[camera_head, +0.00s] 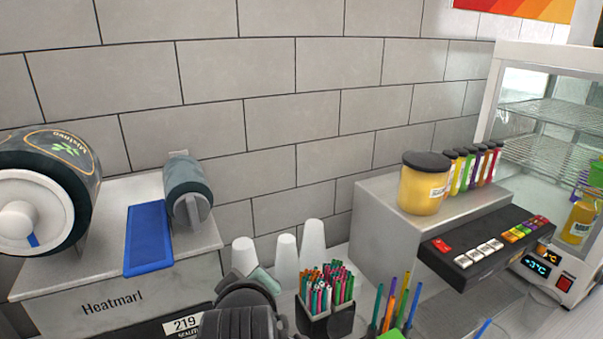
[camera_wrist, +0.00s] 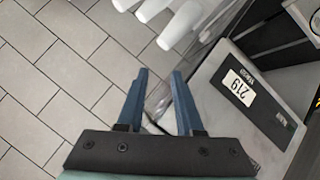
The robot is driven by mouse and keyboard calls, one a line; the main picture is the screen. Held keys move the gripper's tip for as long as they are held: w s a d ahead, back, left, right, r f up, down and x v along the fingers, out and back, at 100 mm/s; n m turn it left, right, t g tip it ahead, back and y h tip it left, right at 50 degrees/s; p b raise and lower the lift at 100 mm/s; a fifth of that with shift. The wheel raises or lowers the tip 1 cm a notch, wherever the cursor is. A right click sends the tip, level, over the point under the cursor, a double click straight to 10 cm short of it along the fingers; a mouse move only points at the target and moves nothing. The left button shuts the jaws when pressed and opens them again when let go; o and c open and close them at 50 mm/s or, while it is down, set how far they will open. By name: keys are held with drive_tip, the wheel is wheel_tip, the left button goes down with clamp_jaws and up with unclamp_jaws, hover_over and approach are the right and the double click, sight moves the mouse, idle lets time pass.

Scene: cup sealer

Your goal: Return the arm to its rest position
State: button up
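My arm shows at the bottom centre of the head view, a dark part (camera_head: 245,310) in front of the counter. The fingertips are not clear there. In the wrist view my gripper (camera_wrist: 160,75) points away with its two blue fingers apart and nothing between them.
The heat-sealing machine (camera_head: 100,285) with a blue pad stands at left. White cups (camera_head: 312,245), a black holder of coloured straws (camera_head: 328,315) and a grey dispenser (camera_head: 378,220) with a keypad are to the right. A glass display cabinet (camera_head: 550,110) stands at far right.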

drive_tip(key=s+d+r+m+t+h, duration=0.25)
drive_tip(key=d+r+m+t, duration=0.5)
drive_tip(key=r, duration=0.65)
drive_tip(key=s+r+m+t+b, duration=0.2)
drive_tip(key=s+r+t+b, duration=0.7)
drive_tip(key=s+r, duration=0.4)
wheel_tip(320, 180, up, 2)
drive_tip(key=shift+s+d+r+m+y+b, duration=0.15)
drive_tip(key=shift+s+d+m+y+b, duration=0.1)
drive_tip(key=shift+m+y+b, duration=0.25)
